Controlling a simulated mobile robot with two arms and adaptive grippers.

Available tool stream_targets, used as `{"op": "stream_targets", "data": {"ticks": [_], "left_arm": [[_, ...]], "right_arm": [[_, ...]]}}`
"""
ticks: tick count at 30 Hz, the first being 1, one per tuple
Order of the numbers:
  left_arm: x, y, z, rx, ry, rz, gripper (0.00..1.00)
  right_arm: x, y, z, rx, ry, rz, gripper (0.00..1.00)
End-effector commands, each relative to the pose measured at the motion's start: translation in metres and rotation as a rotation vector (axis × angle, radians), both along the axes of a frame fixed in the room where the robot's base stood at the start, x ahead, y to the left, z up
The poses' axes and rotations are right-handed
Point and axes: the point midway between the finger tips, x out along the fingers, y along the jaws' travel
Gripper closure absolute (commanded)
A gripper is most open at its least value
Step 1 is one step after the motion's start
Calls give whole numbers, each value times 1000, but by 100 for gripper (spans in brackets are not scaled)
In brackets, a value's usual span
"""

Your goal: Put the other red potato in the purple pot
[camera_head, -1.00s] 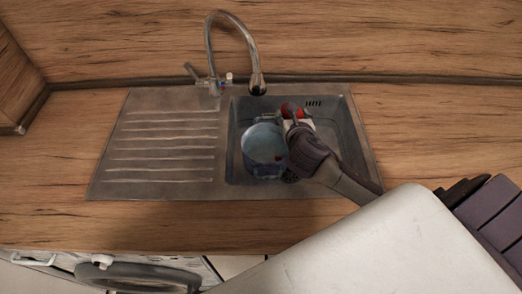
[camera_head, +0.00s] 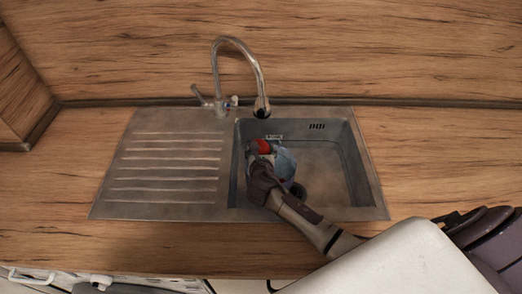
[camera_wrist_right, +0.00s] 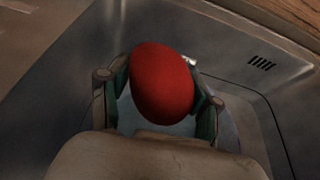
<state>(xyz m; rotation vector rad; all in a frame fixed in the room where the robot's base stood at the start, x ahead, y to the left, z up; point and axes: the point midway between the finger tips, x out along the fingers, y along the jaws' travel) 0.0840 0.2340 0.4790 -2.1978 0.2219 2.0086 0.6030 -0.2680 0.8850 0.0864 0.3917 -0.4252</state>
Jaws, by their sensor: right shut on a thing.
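The red potato (camera_head: 264,146) is held between the fingers of my right gripper (camera_head: 260,152), over the left part of the sink. In the right wrist view the potato (camera_wrist_right: 162,84) sits between the two fingers, with a pale bluish surface below it. The pot (camera_head: 285,165) looks blue-grey and stands in the sink basin, partly hidden behind my gripper. The potato appears above or at the pot's left rim; the exact height cannot be told. My left gripper is not in view.
The sink basin (camera_head: 335,180) has clear floor on its right. The ribbed drainboard (camera_head: 170,170) at left is empty, and the wooden counter around is bare.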

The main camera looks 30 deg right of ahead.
Motion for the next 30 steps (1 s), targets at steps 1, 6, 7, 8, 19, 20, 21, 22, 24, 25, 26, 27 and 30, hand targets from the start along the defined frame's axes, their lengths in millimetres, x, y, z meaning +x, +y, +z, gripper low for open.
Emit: {"op": "stream_targets", "data": {"ticks": [1, 6, 7, 8, 19, 20, 21, 22, 24, 25, 26, 27, 30], "left_arm": [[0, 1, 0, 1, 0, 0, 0], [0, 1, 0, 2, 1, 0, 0], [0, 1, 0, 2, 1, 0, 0], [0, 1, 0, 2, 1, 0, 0], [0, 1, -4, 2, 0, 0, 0], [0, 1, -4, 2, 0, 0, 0], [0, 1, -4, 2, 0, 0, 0], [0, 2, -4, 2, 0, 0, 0], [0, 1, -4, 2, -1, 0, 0], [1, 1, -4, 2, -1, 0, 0], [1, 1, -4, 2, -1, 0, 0], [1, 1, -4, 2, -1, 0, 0], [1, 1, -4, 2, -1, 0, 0]], "right_arm": [[0, 0, 0, -1, -2, 0, 77], [0, 0, 0, -1, -2, 0, 77], [0, 0, 0, -1, -2, 0, 77], [0, 0, -1, -1, -2, 0, 77], [0, -1, -12, -1, -2, -1, 77], [0, -1, -12, -1, -2, -1, 77], [0, -1, -12, -1, -2, -1, 77], [0, -1, -12, -1, -2, -1, 77], [0, -1, -12, -1, -1, -1, 28], [0, -1, -12, -1, -1, -1, 23], [0, -1, -12, -1, -1, -1, 18], [0, -1, -12, -1, -1, -1, 12], [0, -1, -12, -1, -1, -1, 12]]}}
